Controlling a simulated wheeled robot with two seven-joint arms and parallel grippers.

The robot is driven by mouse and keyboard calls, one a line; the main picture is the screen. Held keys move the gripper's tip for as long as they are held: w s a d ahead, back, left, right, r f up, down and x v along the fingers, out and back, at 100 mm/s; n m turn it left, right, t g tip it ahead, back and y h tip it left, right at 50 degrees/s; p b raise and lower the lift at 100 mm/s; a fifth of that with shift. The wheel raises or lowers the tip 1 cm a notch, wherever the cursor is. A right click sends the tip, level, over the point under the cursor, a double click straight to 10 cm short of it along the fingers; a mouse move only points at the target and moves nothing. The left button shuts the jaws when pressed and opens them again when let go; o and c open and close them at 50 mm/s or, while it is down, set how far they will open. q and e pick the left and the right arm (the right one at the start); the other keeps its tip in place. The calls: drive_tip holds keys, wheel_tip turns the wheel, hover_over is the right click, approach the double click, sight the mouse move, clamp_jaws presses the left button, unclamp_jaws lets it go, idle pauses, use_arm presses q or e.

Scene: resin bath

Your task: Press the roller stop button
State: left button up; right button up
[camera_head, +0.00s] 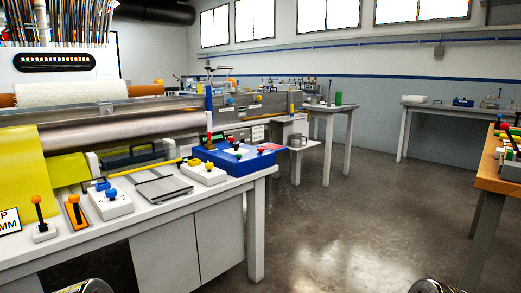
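Several buttons sit along the white machine table on the left, and I cannot read which one is the roller stop button. Nearer, another white box (110,206) carries blue buttons (111,193). Behind and right, a blue panel (241,164) holds small buttons, one of them red (261,149). The big metal roller (115,136) lies behind them. Neither gripper shows; only rounded metal parts of my arms show at the bottom edge.
Two levers with orange knobs (40,224) stand at the table's near left, beside a yellow sheet (22,172). A grey flat plate (160,188) lies between the button boxes. A wooden-topped bench (487,179) stands right. The floor (330,230) between is clear.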

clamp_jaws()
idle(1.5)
